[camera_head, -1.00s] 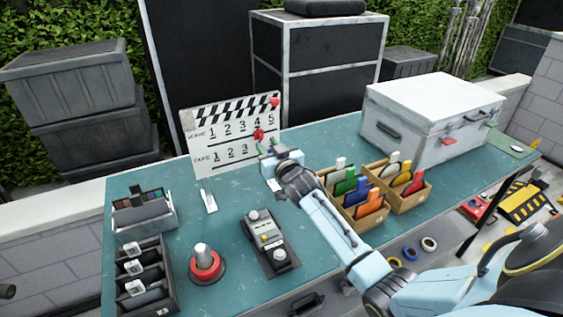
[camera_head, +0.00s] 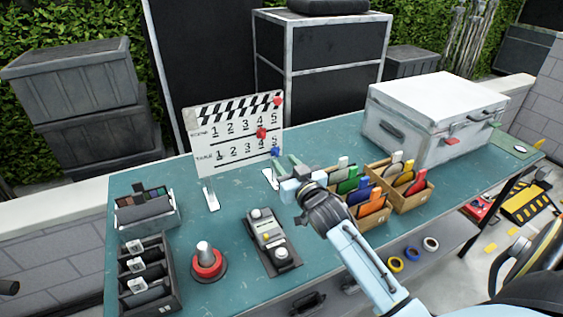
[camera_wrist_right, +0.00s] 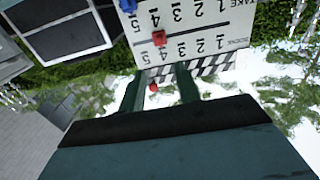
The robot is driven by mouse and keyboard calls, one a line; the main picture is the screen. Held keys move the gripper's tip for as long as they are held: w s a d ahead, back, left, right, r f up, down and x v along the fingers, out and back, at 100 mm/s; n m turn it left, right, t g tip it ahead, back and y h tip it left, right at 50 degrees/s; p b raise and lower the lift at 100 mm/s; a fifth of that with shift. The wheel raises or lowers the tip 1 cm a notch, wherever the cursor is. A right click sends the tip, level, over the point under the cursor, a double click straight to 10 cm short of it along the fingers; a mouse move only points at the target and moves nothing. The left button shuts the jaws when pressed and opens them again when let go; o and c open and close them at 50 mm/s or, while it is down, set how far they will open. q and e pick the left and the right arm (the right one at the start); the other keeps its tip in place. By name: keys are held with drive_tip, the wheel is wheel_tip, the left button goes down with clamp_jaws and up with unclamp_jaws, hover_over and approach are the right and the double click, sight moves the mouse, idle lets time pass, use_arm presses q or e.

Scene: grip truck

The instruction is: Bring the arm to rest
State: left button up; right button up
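My right gripper (camera_head: 284,168) is in front of the lower right of the clapperboard (camera_head: 222,151), above the teal table. Its two fingers (camera_wrist_right: 160,92) stand apart with nothing between them in the right wrist view. The board stands upright with a striped top and rows of numbers, and shows upside down in the right wrist view (camera_wrist_right: 190,30). A blue marker (camera_head: 275,152) sits on the lower row and a red marker (camera_head: 261,133) on the upper row. Another red marker (camera_head: 278,101) is at the striped top's right end. My left gripper is not in view.
Wooden boxes of coloured tabs (camera_head: 411,203) stand right of my gripper, near my forearm. A white case (camera_head: 440,110) is behind them. A control box (camera_head: 267,241), a red-based cone (camera_head: 207,263) and dark trays (camera_head: 150,285) occupy the front left of the table (camera_head: 215,230).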

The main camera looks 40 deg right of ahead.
drive_tip(key=s+a+f+n+g+y, duration=0.1)
drive_tip(key=s+a+f+g, duration=0.35)
drive_tip(key=s, duration=0.55)
drive_tip(key=s+a+f+n+g+y, duration=0.15)
drive_tip(key=s+a+f+g, duration=0.3)
drive_tip(key=s, duration=0.65)
drive_tip(key=s+a+f+n+g+y, duration=0.1)
drive_tip(key=s+a+f+g, duration=0.35)
drive_tip(key=s, duration=0.55)
wheel_tip(320, 180, down, 26)
drive_tip(key=s+g+b, duration=0.2)
drive_tip(key=b, duration=0.1)
drive_tip(key=s+d+f+g+b, duration=0.1)
drive_tip(key=s+d+f+b, duration=0.1)
drive_tip(key=s+f, duration=1.4)
wheel_tip(320, 180, down, 3)
drive_tip(key=shift+f+n+h+b, duration=0.1)
drive_tip(key=shift+n+h+b, duration=0.25)
drive_tip(key=shift+b, duration=0.4)
